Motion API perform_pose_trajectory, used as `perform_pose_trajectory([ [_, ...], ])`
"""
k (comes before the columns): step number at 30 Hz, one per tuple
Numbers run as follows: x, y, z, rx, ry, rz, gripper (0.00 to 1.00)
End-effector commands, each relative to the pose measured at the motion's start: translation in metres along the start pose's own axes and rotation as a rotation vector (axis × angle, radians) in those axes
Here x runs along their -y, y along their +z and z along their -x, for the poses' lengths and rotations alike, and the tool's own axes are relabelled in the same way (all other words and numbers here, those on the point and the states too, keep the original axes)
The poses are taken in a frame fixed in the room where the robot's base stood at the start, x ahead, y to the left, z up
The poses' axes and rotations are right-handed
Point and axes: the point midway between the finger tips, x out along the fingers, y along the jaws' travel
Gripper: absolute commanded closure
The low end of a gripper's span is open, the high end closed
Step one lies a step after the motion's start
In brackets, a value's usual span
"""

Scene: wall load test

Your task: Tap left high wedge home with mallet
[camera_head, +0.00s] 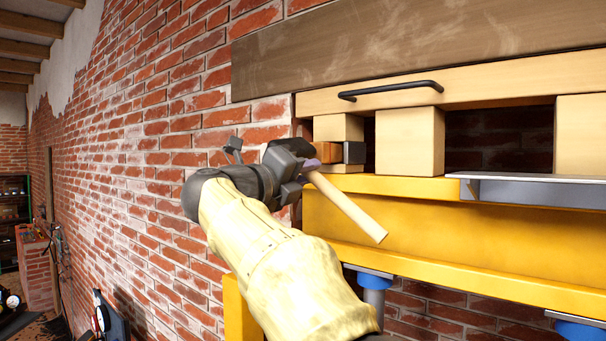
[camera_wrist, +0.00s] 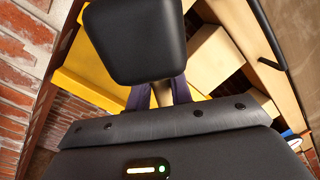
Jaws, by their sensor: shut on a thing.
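My gripper (camera_head: 312,170) is shut on the mallet. The mallet's pale wooden handle (camera_head: 352,212) slants down to the right from the fingers. Its head, with an orange-brown middle (camera_head: 327,152) and a dark end (camera_head: 354,152), is in front of a pale wooden block (camera_head: 338,127) at the left end of the opening. I cannot make out the left high wedge; the mallet head and gripper cover that corner. Contact between the head and the block cannot be told.
A larger wooden block (camera_head: 410,140) and another (camera_head: 582,135) stand on the yellow beam (camera_head: 420,228), under a timber with a black handle (camera_head: 391,90). A grey metal plate (camera_head: 530,191) sits on the beam. Blue-topped posts (camera_head: 375,279) are below. Brick wall (camera_head: 140,150) is left.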

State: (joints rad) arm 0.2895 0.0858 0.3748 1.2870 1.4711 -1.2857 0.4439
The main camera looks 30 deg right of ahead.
Motion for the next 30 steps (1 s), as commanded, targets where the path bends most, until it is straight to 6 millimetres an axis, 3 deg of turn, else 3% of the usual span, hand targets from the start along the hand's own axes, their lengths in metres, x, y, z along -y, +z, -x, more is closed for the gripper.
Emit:
perform_pose_trajectory([
  [16, -0.003, -0.002, -0.038, 0.000, -0.002, -0.001, 1.00],
  [25, -0.002, -0.002, -0.036, 0.001, -0.003, -0.001, 1.00],
  [30, -0.002, -0.001, -0.022, 0.004, -0.001, -0.002, 1.00],
])
